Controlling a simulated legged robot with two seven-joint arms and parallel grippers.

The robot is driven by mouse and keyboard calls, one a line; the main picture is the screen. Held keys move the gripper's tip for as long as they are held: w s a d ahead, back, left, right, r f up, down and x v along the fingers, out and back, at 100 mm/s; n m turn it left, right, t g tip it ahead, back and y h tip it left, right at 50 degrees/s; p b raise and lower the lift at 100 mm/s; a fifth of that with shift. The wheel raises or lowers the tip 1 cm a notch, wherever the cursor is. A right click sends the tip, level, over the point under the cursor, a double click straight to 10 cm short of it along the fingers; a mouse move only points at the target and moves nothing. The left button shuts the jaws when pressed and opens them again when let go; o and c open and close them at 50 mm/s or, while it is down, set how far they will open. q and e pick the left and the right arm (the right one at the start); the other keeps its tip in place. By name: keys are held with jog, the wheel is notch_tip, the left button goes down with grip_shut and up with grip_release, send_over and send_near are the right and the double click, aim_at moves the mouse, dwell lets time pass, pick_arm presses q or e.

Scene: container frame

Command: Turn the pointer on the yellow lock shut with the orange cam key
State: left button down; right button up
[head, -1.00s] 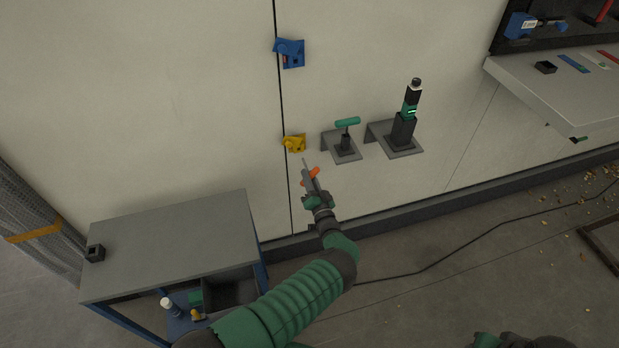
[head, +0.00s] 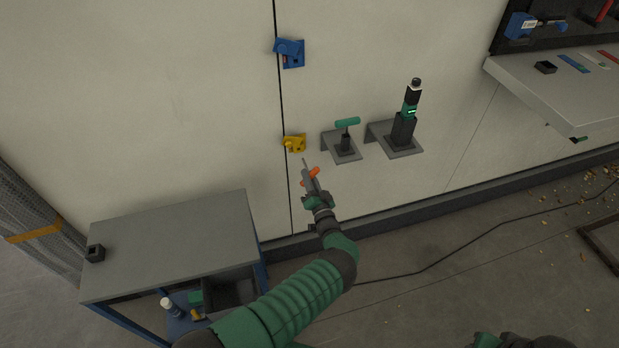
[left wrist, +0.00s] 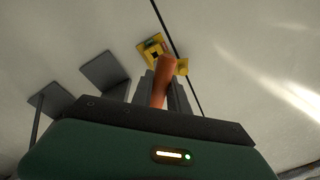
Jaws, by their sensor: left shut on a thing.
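The yellow lock (head: 294,143) is fixed to the pale wall beside the dark vertical seam. It also shows in the left wrist view (left wrist: 151,46), partly behind the key. My left gripper (head: 312,183) is shut on the orange cam key (head: 314,173), just below and right of the lock. The key's thin grey shaft points up toward the lock, and a gap shows between them in the head view. In the left wrist view the orange handle (left wrist: 163,78) sits between the fingers. The lock's pointer is too small to read.
A blue lock (head: 290,53) is higher on the same seam. Right of the yellow lock are a bracket with a green T-handle tool (head: 347,123) and a bracket with a black-green tool (head: 405,125). A grey table (head: 170,240) stands at lower left. A cable crosses the floor.

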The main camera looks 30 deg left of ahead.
pick_arm(q)
jog(key=shift+s+d+r+p, duration=0.1)
jog(key=shift+s+d+p, duration=0.05)
jog(key=shift+d+p, duration=0.15)
jog(key=r+p+v, duration=0.1)
jog(key=p+v, duration=0.3)
jog(key=v, duration=0.3)
jog(key=shift+s, duration=0.3)
